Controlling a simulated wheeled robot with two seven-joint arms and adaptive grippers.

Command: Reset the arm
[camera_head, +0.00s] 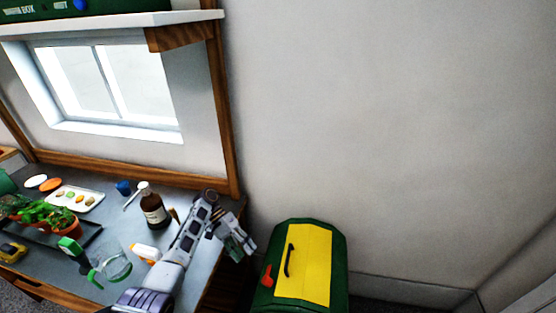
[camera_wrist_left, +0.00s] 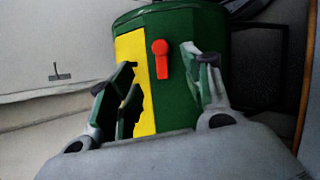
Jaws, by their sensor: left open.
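My left arm reaches over the right end of the desk in the head view. Its left gripper (camera_head: 240,243) is past the desk's edge, to the left of a green and yellow bin (camera_head: 318,262). In the left wrist view the left gripper (camera_wrist_left: 160,90) shows two fingers spread apart with nothing between them. The bin (camera_wrist_left: 180,32) stands beyond the fingers, with its red latch (camera_wrist_left: 161,60) between them in the picture. My right gripper is in neither view.
The desk (camera_head: 120,213) holds a brown bottle (camera_head: 153,208), a glass jug (camera_head: 114,264), potted plants (camera_head: 62,222) and a white tray (camera_head: 88,204). A shelf (camera_head: 110,22) and window are above. Open wall lies to the right.

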